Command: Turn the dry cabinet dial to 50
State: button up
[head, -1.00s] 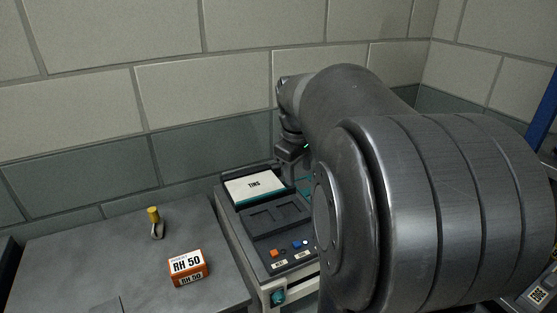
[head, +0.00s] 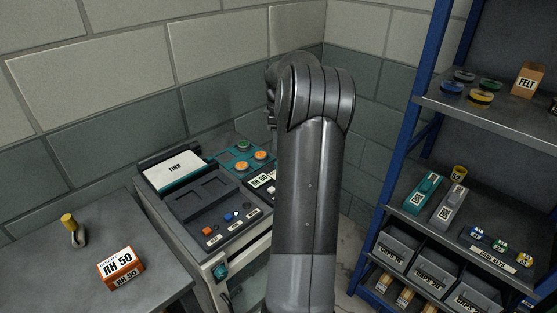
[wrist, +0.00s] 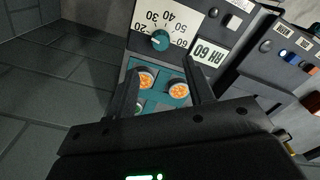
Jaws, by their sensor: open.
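The dial (wrist: 160,40) is a round teal knob on a pale scale marked 20 to 60, at the upper middle of the wrist view. Which number it points to is too small to tell. A label beside it reads RH 60 (wrist: 208,53). My gripper (wrist: 161,66) is open and empty, its two dark fingers below the dial in the picture and apart from it. In the head view my arm hides the dial and the gripper. The dry cabinet (head: 206,250) stands against the wall, its top in view.
A blue-framed shelf (head: 398,150) stands at right.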

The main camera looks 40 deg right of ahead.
notch_tip(320, 180, down, 9)
jog(key=shift+f, duration=0.15)
dwell(0.4)
jog(key=c, duration=1)
